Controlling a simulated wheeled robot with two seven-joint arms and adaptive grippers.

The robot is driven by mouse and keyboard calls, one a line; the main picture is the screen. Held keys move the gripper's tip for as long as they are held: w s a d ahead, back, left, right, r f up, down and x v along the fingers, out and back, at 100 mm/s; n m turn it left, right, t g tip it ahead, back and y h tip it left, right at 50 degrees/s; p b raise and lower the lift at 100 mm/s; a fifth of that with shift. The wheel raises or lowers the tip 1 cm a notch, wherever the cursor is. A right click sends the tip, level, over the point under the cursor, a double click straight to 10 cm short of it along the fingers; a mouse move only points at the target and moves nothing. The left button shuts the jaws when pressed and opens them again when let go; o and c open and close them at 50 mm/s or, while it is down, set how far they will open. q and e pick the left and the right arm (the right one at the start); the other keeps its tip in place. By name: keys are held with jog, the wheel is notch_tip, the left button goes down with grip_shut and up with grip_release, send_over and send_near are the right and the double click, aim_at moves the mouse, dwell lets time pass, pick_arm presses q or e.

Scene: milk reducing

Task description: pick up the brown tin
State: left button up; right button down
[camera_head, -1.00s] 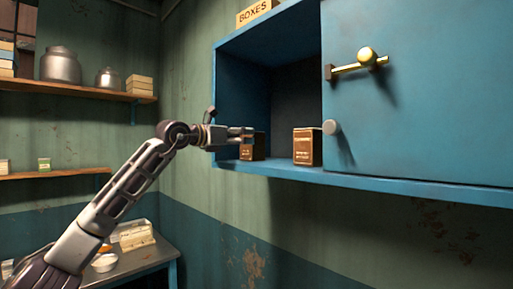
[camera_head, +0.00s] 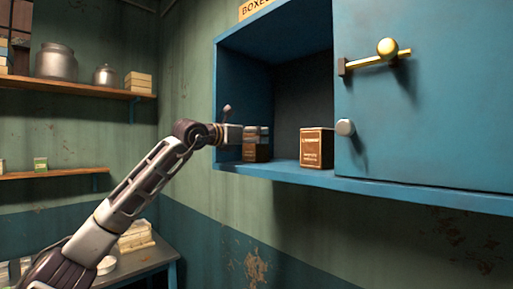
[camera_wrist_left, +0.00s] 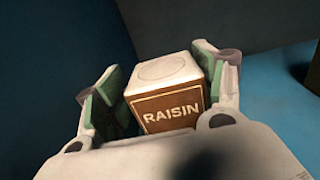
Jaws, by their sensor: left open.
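A brown tin (camera_head: 257,153) with a pale top stands on the blue cabinet's floor, at the left of its open part. In the left wrist view this brown tin (camera_wrist_left: 171,105) reads "RAISIN" and sits between the green-padded fingers. My left gripper (camera_head: 258,133) reaches in from the left and covers the tin's upper part in the head view. It is open, with a finger on each side of the tin; I cannot tell whether the pads touch it. A second brown tin (camera_head: 316,148) stands to the right. My right gripper is not in view.
The blue cabinet (camera_head: 265,176) has a door (camera_head: 430,120) with a brass handle (camera_head: 375,58) covering its right part. Wooden shelves (camera_head: 75,88) with jars hang on the left wall. A table (camera_head: 150,262) stands below.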

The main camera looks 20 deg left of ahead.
pick_arm(q)
jog(key=shift+w+d, duration=0.1)
jog(key=shift+w, duration=0.25)
jog(key=shift+w+d, duration=0.1)
jog(key=shift+w, duration=0.05)
jog(key=shift+d, duration=0.1)
jog(key=shift+s+d+r, duration=0.1)
jog(key=shift+s+r, duration=0.05)
jog(key=shift+s, duration=0.2)
jog(key=shift+w, duration=0.2)
jog(key=c, duration=0.5)
jog(key=shift+s, duration=0.1)
jog(key=c, duration=0.5)
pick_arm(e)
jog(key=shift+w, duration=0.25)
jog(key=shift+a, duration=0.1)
